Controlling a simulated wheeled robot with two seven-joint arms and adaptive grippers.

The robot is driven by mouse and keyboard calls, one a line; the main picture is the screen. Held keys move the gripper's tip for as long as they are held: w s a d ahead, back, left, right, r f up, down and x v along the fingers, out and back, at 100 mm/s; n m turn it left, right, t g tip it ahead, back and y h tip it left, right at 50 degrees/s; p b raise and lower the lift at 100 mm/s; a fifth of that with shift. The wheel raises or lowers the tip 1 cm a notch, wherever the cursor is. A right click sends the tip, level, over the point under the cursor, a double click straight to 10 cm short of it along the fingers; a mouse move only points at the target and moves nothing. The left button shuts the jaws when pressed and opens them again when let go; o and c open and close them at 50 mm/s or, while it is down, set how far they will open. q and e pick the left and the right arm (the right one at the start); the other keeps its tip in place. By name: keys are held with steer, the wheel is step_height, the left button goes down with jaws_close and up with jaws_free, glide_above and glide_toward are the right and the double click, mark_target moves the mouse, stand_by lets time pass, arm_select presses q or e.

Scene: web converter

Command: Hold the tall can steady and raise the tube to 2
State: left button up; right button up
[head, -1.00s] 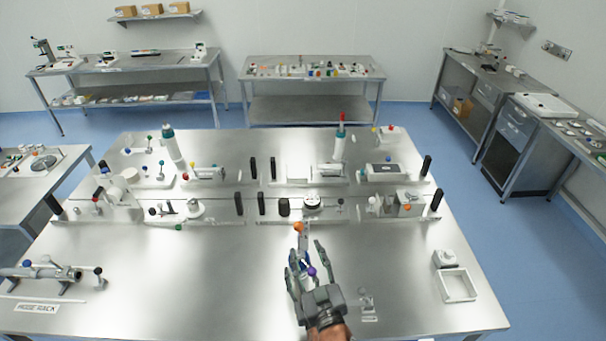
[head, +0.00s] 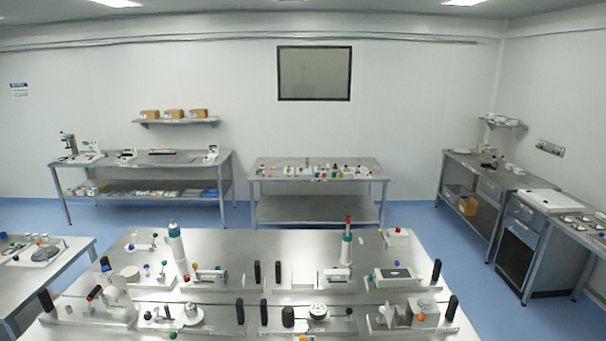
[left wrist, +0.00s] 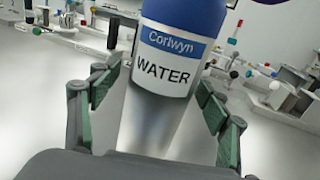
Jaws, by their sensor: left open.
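In the left wrist view, a cylinder labelled "Corlwyn WATER" (left wrist: 165,72) has a blue upper part, a white label and a greyish lower part. It stands between the spread fingers of my left gripper (left wrist: 158,88), which is open, with gaps beside the cylinder. Its top is cut off by the frame. Another with a red top (head: 347,246) stands at the back right. I cannot tell which thing is the tube. No right gripper shows.
The steel worktable (head: 220,245) carries rows of small fixtures with black upright posts. A fixture with a dark top panel (head: 393,273) sits at the right. Another bench (head: 315,168) stands behind. The table's near part is outside the head view.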

arm_select(q)
steer(key=v, duration=1.2)
